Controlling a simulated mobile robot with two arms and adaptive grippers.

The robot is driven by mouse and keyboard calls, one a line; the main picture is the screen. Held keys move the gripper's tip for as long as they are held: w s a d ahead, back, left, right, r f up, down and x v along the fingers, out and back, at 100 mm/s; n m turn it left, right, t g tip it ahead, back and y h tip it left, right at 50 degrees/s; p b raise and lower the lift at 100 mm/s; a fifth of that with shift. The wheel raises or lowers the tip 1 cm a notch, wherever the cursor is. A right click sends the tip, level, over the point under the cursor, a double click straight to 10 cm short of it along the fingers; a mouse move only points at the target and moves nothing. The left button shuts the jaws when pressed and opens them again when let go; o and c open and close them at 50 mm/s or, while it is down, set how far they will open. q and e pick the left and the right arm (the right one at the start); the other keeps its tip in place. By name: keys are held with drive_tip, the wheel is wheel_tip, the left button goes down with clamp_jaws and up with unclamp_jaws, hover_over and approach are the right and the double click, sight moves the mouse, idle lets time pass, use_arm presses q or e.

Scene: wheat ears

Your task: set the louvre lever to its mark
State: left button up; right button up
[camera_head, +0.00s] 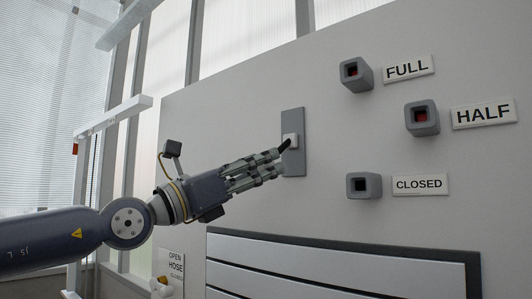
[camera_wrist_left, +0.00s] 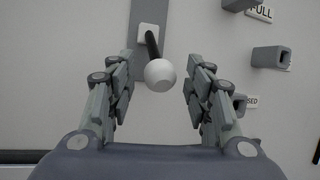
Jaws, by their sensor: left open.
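The louvre lever is a black rod (camera_head: 285,146) coming out of a white block on a grey vertical plate (camera_head: 292,115) on the wall. In the left wrist view the lever ends in a white ball knob (camera_wrist_left: 160,74). My left gripper (camera_head: 279,160) is open, its fingers on either side of the knob with gaps showing. In the head view the fingers hide the knob. Grey square marker housings beside the labels FULL (camera_head: 405,68), HALF (camera_head: 484,114) and CLOSED (camera_head: 419,184) stand to the right. My right gripper is not in view.
Below the plate are white louvre slats (camera_head: 330,270) in a dark frame. The marker housings (camera_head: 357,75) stick out from the wall. White posts and glazing stand at the left.

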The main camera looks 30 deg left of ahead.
use_arm(q)
drive_tip(key=shift+p+x, duration=0.3)
drive_tip(key=shift+x, duration=0.5)
drive_tip(key=shift+w+d+r, duration=0.1)
drive_tip(key=shift+w, duration=0.25)
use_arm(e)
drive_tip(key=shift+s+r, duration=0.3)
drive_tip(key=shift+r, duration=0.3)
use_arm(q)
drive_tip(key=shift+s, duration=0.1)
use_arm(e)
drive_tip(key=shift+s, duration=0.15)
